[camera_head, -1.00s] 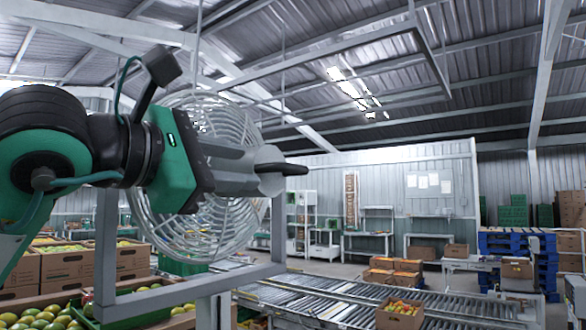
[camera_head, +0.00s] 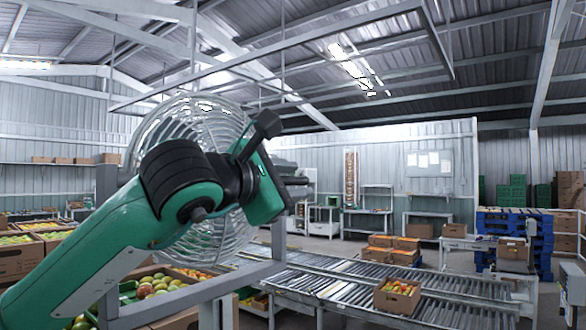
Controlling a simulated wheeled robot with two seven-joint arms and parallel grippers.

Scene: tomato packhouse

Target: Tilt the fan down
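The fan (camera_head: 195,122) has a round pale wire cage and stands at left centre in a grey square-tube frame (camera_head: 106,190). Its upper rim and lower right part show; my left arm covers its middle. My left gripper (camera_head: 296,183) is at the right side of the cage, pointing away from me, with its dark fingers partly hidden behind the green wrist. I cannot tell whether it touches the cage or how wide the fingers stand. My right gripper is out of view.
A roller conveyor (camera_head: 340,284) runs right of the fan, with a carton of tomatoes (camera_head: 398,297) on it. Crates of tomatoes stand behind and below the arm at left. Blue pallets (camera_head: 515,225) are stacked at right. Open floor lies beyond the conveyor.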

